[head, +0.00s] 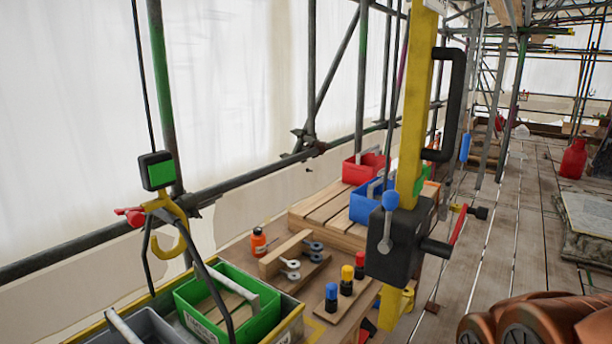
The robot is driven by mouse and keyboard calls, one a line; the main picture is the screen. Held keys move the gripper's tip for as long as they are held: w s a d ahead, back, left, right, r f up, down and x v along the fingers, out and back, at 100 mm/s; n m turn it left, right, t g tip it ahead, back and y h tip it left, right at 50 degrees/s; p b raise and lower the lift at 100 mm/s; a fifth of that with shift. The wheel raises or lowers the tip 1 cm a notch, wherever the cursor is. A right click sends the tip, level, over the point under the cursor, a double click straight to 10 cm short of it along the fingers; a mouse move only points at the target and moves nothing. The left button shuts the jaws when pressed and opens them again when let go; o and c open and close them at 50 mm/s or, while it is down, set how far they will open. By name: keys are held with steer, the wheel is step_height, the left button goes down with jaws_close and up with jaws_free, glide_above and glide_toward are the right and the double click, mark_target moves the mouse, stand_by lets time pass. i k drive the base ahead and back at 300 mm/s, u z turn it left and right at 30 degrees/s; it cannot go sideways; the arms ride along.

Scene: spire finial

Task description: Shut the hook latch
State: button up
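A yellow hook (184,238) hangs at the left of the head view, below a green and black block (157,171) on a thin dark cable. A red piece (130,216), apparently the latch, sticks out to the left near the top of the hook. The hook's mouth looks uncovered, though the detail is small. Dark sling strands (212,281) run down by the hook towards a green bin (262,315). I cannot tell whether they sit inside the hook. My gripper is not in view.
A yellow post (414,110) with a black box (396,250) and a blue-knobbed lever (390,203) stands right of the hook. Scaffold tubes run behind. The plank walkway (525,225) is mostly clear.

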mark_target(136, 219)
steer(key=u, duration=1.05)
steer(key=k, duration=0.6)
steer(key=u, duration=1.4)
steer(key=i, duration=0.5)
